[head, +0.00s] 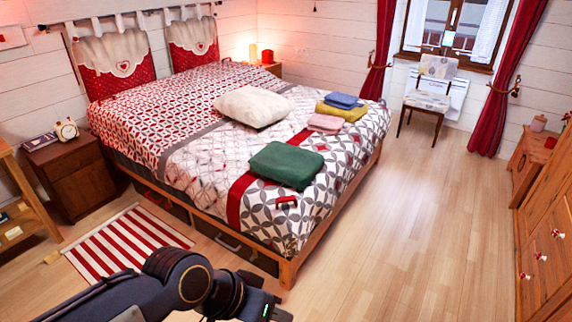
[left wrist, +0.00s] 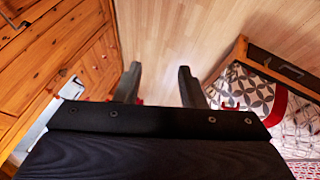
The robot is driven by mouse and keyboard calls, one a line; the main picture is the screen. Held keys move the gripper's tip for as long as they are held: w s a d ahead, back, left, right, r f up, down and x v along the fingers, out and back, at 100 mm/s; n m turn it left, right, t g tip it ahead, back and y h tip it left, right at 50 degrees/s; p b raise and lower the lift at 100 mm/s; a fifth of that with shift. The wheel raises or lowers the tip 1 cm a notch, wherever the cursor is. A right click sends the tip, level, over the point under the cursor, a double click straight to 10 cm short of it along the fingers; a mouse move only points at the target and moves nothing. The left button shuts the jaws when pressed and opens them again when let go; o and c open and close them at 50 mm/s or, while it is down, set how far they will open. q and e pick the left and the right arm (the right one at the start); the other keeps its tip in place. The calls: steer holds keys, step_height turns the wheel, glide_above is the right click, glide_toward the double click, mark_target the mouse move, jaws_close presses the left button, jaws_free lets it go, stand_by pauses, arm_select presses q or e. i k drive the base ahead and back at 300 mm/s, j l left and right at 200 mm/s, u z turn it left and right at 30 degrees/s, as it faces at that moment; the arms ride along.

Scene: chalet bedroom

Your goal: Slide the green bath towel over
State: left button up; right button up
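The green bath towel (head: 286,165) lies folded on the near right part of the bed, partly over the red stripe of the cover. My left gripper (head: 278,312) is at the bottom of the head view, in front of the bed's near corner and well short of the towel. In the left wrist view its two fingers (left wrist: 158,85) stand wide apart with bare floor between them, so it is open and empty. The towel does not show in the left wrist view. My right gripper is in neither view.
On the bed (head: 180,140) are a cream pillow (head: 252,107), a pink cloth (head: 325,123), a yellow towel (head: 342,111), a blue towel (head: 343,100) and a small red item (head: 287,202). A wooden dresser (head: 548,240) stands right. The floor (head: 425,210) between is clear.

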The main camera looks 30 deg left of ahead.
mark_target(292, 166)
steer(key=i+j+u, duration=0.2)
steer(key=i, duration=0.55)
steer(key=i+u, duration=0.2)
steer(key=i, duration=0.5)
steer(key=i+l+u, duration=0.15)
steer(key=i, duration=0.6)
steer(key=i+l+u, duration=0.2)
steer(key=i, duration=0.5)
steer(key=i+j, duration=0.05)
steer(key=j, duration=0.05)
